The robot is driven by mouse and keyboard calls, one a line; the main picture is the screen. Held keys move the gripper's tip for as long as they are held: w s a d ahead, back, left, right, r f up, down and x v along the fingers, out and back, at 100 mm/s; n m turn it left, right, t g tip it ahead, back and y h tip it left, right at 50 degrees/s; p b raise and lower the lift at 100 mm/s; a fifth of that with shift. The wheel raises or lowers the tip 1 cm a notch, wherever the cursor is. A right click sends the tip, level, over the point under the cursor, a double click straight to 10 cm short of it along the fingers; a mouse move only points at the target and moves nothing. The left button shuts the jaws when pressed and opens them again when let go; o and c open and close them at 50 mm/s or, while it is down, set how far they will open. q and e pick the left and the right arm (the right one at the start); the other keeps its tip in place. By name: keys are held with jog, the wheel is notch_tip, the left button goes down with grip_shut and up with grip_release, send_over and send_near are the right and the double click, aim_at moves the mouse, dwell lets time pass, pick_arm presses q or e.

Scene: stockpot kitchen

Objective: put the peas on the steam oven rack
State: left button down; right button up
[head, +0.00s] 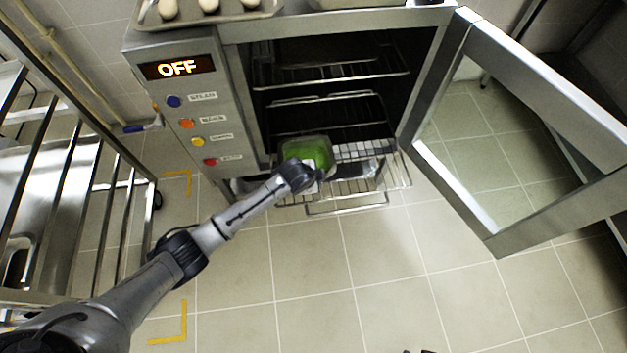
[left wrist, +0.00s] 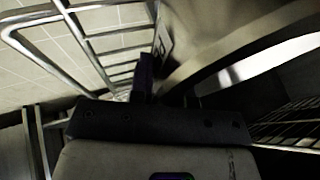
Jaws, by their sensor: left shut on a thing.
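The peas (head: 306,152) are a green mass in a clear container at the oven's open front. My left gripper (head: 310,176) is shut on the near side of this container. The steam oven rack (head: 345,195) is a wire shelf that sticks out of the oven low down. The container is over the rack's left part; I cannot tell whether it touches the wires. In the left wrist view, a dark finger of my left gripper (left wrist: 148,80) is against a pale curved surface, and rack wires (left wrist: 85,40) show at left. My right gripper is not in view.
The steam oven (head: 225,110) shows OFF, and its glass door (head: 520,130) stands open to the right. More racks (head: 335,98) are inside. A tray with pale round items (head: 215,17) is on top. A metal rack stand (head: 100,215) is at left.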

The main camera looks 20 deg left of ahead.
pick_arm(q)
jog(key=shift+f, duration=0.15)
jog(key=shift+w, duration=0.1)
jog(key=c, duration=1.4)
grip_release()
jog(key=shift+f, duration=0.15)
jog(key=o, duration=0.3)
jog(key=shift+p+v, duration=3.7)
jog(key=shift+v, duration=2.4)
